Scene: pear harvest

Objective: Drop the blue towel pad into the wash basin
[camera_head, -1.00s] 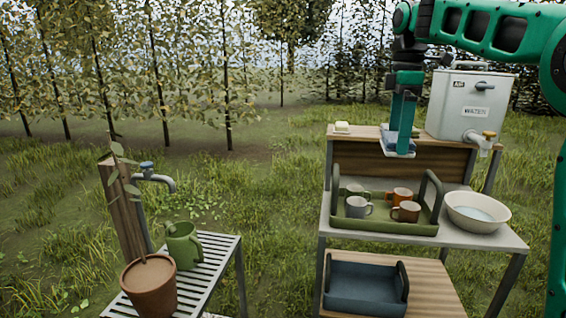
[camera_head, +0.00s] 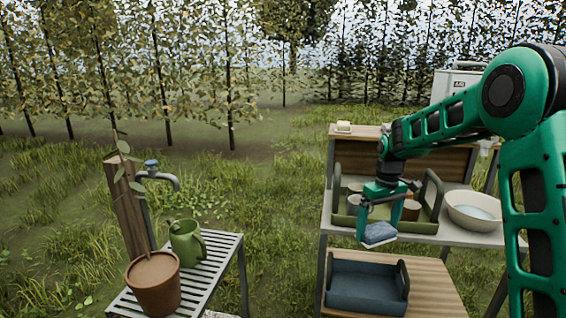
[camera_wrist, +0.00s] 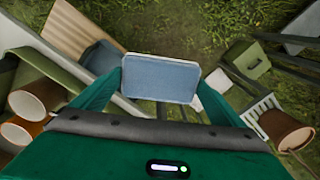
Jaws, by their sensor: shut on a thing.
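The blue towel pad (camera_head: 379,234) is held between the fingers of my gripper (camera_head: 376,222), in front of the bench's front edge. In the wrist view the pad (camera_wrist: 160,78) is a flat blue block between my green gripper's fingertips (camera_wrist: 159,92). The wash basin (camera_head: 474,212) is a cream round bowl with pale water, on the right of the bench top. My gripper is to the left of the basin, apart from it. My arm passes over and beside the right part of the bench and hides some of it.
A green tray (camera_head: 435,200) with mugs stands on the bench, left of the basin. A dark blue crate (camera_head: 365,290) is on the lower shelf. A white water tank (camera_head: 455,82) stands behind my arm. A slatted table (camera_head: 222,262) at left holds a green jug (camera_head: 187,242) and clay pot (camera_head: 153,285).

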